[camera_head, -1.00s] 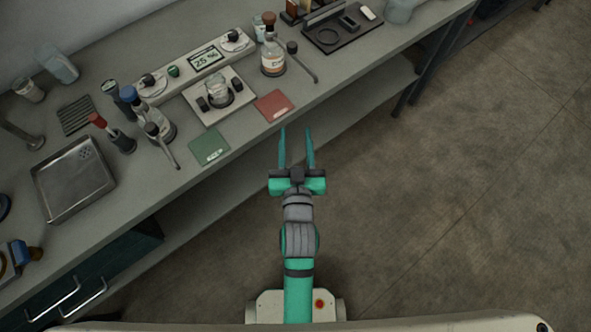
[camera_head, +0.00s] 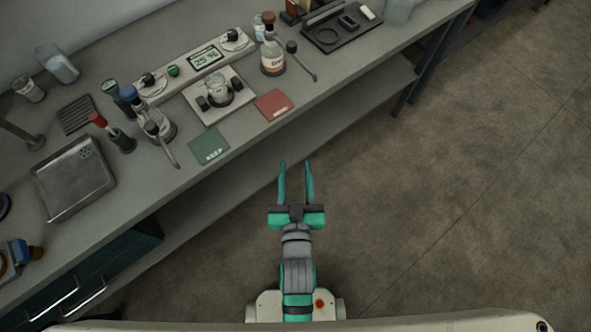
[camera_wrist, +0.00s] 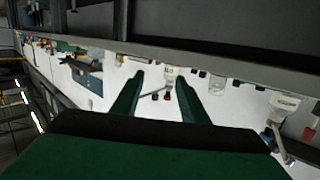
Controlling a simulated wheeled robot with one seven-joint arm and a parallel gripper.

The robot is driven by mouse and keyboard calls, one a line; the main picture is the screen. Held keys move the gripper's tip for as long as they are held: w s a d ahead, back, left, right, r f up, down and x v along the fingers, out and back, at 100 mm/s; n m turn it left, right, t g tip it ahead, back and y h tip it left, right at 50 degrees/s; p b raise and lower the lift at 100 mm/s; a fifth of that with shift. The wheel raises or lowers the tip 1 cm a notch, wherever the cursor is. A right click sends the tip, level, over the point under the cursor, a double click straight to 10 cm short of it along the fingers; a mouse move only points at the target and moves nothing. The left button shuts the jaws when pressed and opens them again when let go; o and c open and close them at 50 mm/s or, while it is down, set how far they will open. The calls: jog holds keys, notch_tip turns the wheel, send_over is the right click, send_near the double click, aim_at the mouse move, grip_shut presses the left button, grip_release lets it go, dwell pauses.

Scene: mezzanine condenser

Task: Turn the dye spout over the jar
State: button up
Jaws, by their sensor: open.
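A small clear jar (camera_head: 217,88) stands on a pale square plate (camera_head: 207,113) between two dark knobs on the bench. I cannot tell which is the dye spout. My gripper (camera_head: 296,164) is open and empty, in front of the bench edge, apart from everything. It also shows in the wrist view (camera_wrist: 160,80).
A green card (camera_head: 209,146) and a red card (camera_head: 273,104) lie before the jar. A panel behind reads 25 % (camera_head: 206,58). A metal tray (camera_head: 73,180) and a red-topped tool (camera_head: 112,132) are left. A black tray (camera_head: 340,32) is right. The floor is clear.

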dwell(0.3)
jog(key=s+f, duration=0.2)
jog(key=s, duration=0.6)
jog(key=shift+a+f+g, duration=0.15)
jog(key=shift+f+g, duration=0.1)
jog(key=shift+g, duration=0.35)
jog(key=v, duration=0.3)
jog(key=f+v, duration=0.1)
jog(key=v, duration=0.3)
jog(key=f+v, duration=0.1)
jog(key=v, duration=0.2)
jog(key=shift+s+a, duration=0.3)
jog(key=shift+s, duration=0.15)
jog(key=shift+c, duration=0.6)
jog(key=shift+s, duration=0.2)
grip_shut()
jog(key=shift+w, duration=0.1)
